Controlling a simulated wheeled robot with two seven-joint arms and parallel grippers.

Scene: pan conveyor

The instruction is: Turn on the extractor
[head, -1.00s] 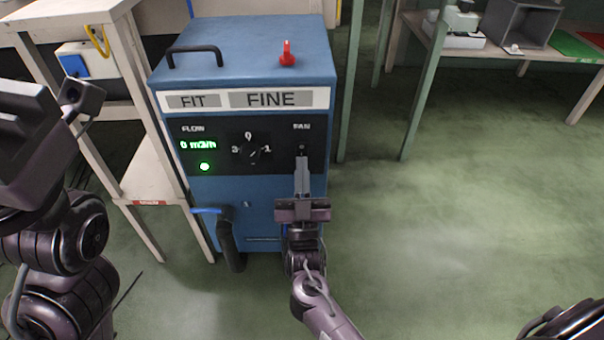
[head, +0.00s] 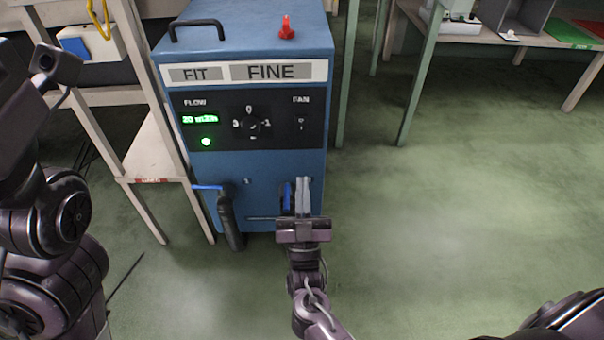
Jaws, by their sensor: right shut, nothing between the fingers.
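The extractor (head: 262,165) is a blue cabinet with a black control panel. Its green flow display (head: 200,119) reads what looks like 20 m3/h, and a round green light (head: 206,142) glows below it. A black rotary dial (head: 252,125) sits mid-panel with numbers around it. The FAN switch (head: 301,125) is at the panel's right and is uncovered. My right gripper (head: 303,181) is shut and empty, below the panel in front of the cabinet's lower front. My left arm shows at the left edge; its fingers are not in view.
A hose with a blue collar (head: 224,212) hangs from the cabinet front. A red knob (head: 287,30) and black handle (head: 196,28) are on top. A beige shelf (head: 155,150) stands left; a workbench (head: 530,42) is back right. The floor at right is clear.

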